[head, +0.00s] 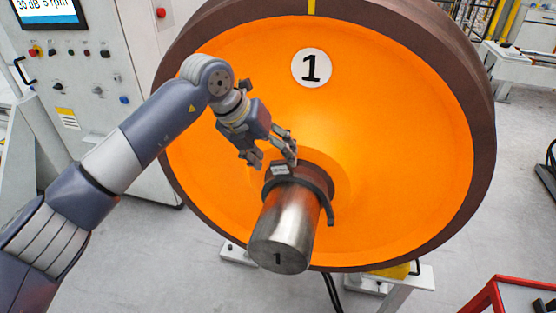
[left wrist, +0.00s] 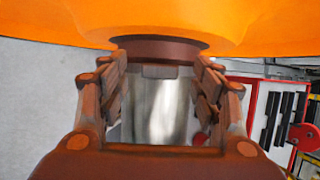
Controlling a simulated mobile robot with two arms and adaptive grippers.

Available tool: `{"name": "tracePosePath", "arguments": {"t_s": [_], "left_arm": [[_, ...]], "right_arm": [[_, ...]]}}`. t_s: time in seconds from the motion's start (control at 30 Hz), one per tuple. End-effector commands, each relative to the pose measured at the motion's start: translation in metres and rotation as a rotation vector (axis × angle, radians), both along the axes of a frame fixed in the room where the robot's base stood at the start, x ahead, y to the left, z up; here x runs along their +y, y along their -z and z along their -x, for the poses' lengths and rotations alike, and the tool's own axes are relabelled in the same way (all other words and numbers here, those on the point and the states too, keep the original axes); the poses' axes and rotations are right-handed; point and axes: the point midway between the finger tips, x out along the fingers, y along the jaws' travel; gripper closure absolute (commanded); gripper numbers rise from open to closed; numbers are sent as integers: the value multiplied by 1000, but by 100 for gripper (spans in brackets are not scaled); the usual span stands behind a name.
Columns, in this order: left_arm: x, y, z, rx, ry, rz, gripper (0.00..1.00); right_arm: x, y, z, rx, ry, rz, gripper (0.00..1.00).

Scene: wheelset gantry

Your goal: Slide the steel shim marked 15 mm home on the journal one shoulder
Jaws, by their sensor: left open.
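The steel journal (head: 285,232), marked 1, sticks out of the orange wheel toward the front. A dark, open-ended shim (head: 328,198) sits around the journal near the brown shoulder (head: 318,172), with a small grey tab (head: 281,170) on top; the tab's marking is too small to read. I cannot tell if the shim touches the shoulder. My left gripper (head: 271,160) is open and empty just above the tab. In the left wrist view its fingers (left wrist: 160,70) stand apart, with the journal (left wrist: 155,108) and the tab between them. My right gripper is not in view.
The large orange wheel (head: 225,130) with its dark rim fills the space behind the gripper. A control cabinet (head: 98,85) stands at the left. A red-framed stand (head: 497,292) is at the lower right; a red rack (left wrist: 262,112) with dark pieces shows in the left wrist view.

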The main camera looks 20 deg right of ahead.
Motion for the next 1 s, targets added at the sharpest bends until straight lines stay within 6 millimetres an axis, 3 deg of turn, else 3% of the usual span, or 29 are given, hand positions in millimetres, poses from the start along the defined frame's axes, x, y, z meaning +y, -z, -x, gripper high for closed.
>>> {"name": "tracePosePath", "arguments": {"t_s": [0.2, 0.4, 1.0], "left_arm": [[24, -43, 6, -5, -2, 1, 40], [38, -68, 11, -2, 0, 1, 40], [42, -75, 13, -1, 0, 1, 40]], "right_arm": [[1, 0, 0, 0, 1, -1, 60], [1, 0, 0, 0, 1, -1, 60], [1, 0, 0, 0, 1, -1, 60]]}}
